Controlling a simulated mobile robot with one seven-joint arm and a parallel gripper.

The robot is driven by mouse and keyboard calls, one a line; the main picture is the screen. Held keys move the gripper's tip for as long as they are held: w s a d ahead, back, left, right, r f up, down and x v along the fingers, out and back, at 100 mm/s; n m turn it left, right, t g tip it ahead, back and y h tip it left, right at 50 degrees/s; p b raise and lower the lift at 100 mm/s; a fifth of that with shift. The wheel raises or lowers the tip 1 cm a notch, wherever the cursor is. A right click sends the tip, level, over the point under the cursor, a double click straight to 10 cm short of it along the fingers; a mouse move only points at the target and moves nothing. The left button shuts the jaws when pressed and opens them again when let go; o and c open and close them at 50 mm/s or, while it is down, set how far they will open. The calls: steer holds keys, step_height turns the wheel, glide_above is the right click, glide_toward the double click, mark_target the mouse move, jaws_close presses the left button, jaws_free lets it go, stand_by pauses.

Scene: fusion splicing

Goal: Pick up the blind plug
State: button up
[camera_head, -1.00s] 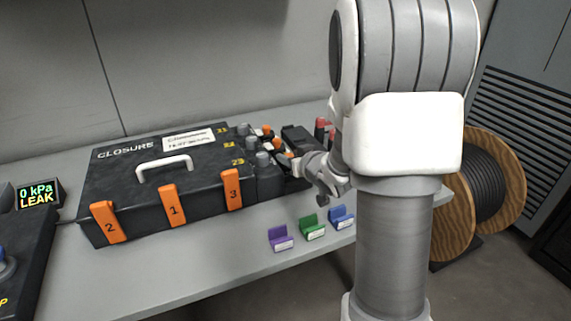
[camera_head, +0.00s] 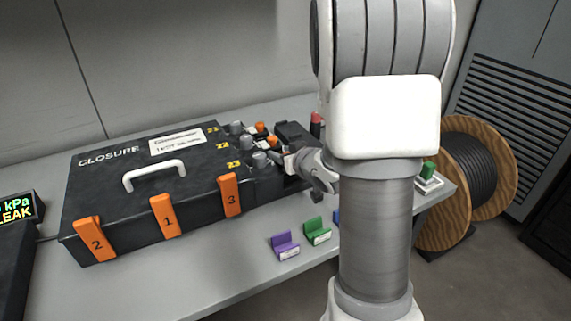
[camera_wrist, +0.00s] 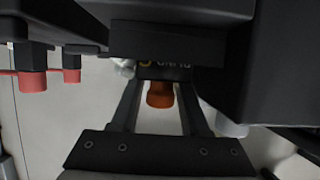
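An orange plug (camera_wrist: 160,95), which looks like the blind plug, shows in the wrist view between the two fingers of my gripper (camera_wrist: 160,88). The fingers stand apart with a gap on each side of it, so my gripper is open around or above it; depth is hard to tell. In the head view, my gripper (camera_head: 314,172) is at the right end of the black closure (camera_head: 125,205), by its ports. Small orange pieces (camera_head: 272,141) show there beside grey plugs (camera_head: 260,159). My fingertips are not clear in the head view.
Red caps (camera_wrist: 33,82) hang at the left in the wrist view. A purple holder (camera_head: 285,245) and a green holder (camera_head: 317,231) stand at the table's front. My arm hides most of a blue one. A cable reel (camera_head: 465,180) stands at the right.

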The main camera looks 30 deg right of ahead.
jaws_close()
steer(key=shift+r, duration=0.1)
